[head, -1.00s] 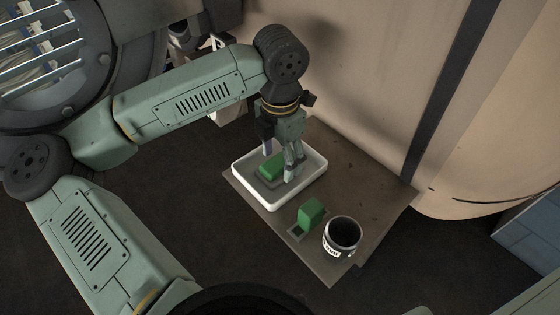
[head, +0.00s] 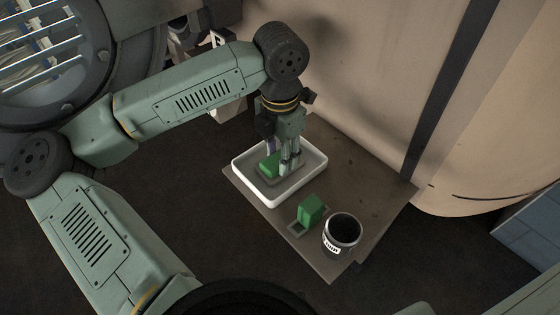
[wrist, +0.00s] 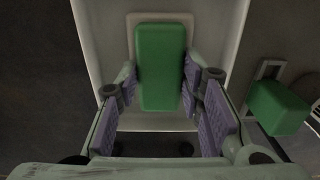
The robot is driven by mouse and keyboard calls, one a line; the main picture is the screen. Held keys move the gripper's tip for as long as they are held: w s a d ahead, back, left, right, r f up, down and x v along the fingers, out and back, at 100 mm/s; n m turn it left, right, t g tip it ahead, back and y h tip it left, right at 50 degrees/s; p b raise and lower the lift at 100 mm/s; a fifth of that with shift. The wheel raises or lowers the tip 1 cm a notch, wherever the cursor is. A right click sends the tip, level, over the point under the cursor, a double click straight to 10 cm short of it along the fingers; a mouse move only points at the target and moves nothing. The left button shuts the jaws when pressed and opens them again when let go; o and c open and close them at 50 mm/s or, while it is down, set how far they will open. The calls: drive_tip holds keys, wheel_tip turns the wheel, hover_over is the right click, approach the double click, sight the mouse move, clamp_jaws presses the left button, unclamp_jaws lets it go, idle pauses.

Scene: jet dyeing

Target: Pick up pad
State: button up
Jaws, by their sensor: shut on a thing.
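A green pad (head: 269,164) is in the white tray (head: 258,193), resting on a pale flat piece. It also shows in the wrist view (wrist: 160,66), lengthwise between the fingers. My gripper (head: 280,165) reaches down into the tray from above and is shut on the pad, its purple-lined fingers on both long sides. In the wrist view my gripper (wrist: 160,85) covers part of the pad's edges. I cannot tell whether the pad is clear of the piece under it.
A second green block (head: 311,209) stands on a small grey holder (head: 297,229) right of the tray. A dark-filled white cup (head: 342,233) is beside it near the front edge of the brown board (head: 375,195). A large beige drum (head: 380,90) rises behind.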

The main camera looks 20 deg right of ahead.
drive_tip(key=shift+r, duration=0.15)
drive_tip(key=shift+r, duration=0.2)
wheel_tip(320, 180, up, 3)
drive_tip(key=shift+s+a+f+b, duration=0.15)
drive_tip(key=shift+b, duration=0.85)
drive_tip(key=s+a+r+b, duration=0.1)
drive_tip(key=s+a+b, duration=0.2)
drive_tip(key=s+a, duration=0.6)
drive_tip(key=s, duration=0.3)
drive_tip(key=shift+s+r+b, duration=0.3)
drive_tip(key=shift+s+b, duration=0.05)
drive_tip(key=shift+b, duration=0.05)
drive_tip(key=o, duration=0.6)
drive_tip(key=c, duration=0.4)
drive_tip(key=shift+c, duration=0.3)
